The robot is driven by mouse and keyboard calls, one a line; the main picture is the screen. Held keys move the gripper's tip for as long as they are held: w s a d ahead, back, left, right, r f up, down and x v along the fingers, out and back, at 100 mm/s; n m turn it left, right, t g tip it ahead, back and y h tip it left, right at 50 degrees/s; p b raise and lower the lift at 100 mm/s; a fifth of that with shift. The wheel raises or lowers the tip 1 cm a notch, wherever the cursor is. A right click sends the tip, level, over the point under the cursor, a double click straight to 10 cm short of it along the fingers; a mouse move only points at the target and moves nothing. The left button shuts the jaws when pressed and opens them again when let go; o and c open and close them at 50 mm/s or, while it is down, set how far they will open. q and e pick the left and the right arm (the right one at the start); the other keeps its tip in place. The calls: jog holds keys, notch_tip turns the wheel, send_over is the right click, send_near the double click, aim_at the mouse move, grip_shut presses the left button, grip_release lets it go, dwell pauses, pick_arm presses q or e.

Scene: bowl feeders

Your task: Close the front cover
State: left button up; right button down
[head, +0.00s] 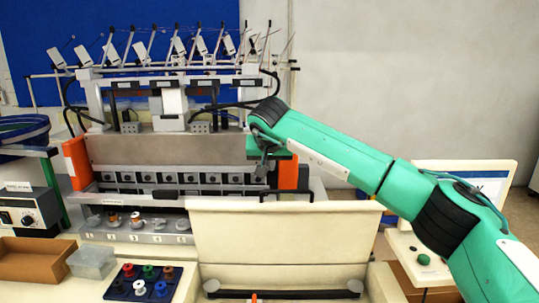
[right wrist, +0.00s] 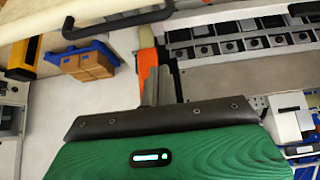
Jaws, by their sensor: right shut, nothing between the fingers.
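The front cover appears to be the cream panel (head: 285,245) at the front of the machine, low in the middle of the head view. It seems to hang open, below the row of dark stations (head: 170,178). A black bar handle (head: 290,192) shows just above its top edge; a black handle also shows in the right wrist view (right wrist: 120,22). My right gripper (head: 266,168) is shut and empty, above the handle and in front of the machine's right orange block (head: 289,176). Its closed fingers (right wrist: 156,86) show beside that block in the right wrist view. My left gripper is not in view.
A cardboard tray (head: 35,262), a clear bin (head: 92,261) and a dark blue rack of coloured spools (head: 145,282) stand at lower left. A control box (head: 25,210) is at far left. A monitor (head: 475,183) stands at right, behind my right arm.

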aim_at(270, 200)
notch_tip(270, 200, down, 4)
jog(key=p, duration=0.3)
jog(key=shift+f, duration=0.25)
jog(key=shift+s+a+f+p, duration=0.1)
jog(key=shift+s+f+p, duration=0.15)
jog(key=shift+s+p, duration=0.15)
jog(key=shift+s, duration=0.1)
